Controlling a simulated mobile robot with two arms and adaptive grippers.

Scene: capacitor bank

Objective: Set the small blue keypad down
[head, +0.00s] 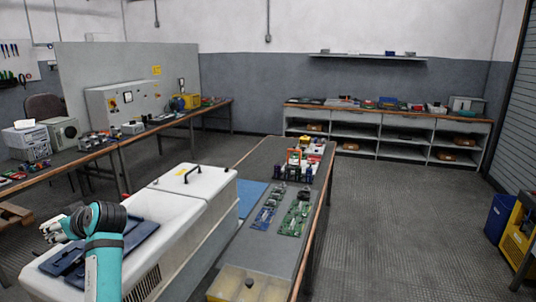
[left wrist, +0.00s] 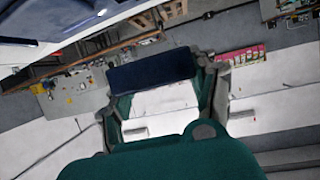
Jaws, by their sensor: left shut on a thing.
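The small blue keypad (left wrist: 152,72) is a dark navy block in the left wrist view. It spans between the two fingers of my left gripper (left wrist: 156,80), which is shut on it. I cannot make out the keypad clearly there. My right gripper is in neither view.
Dark blue panels (head: 130,243) lie on the white machine's top. To its right, a long grey table (head: 254,222) carries green circuit boards (head: 295,218), small parts and a yellowish tray (head: 235,285). Another bench (head: 125,143) stands left. Open floor (head: 400,220) lies right.

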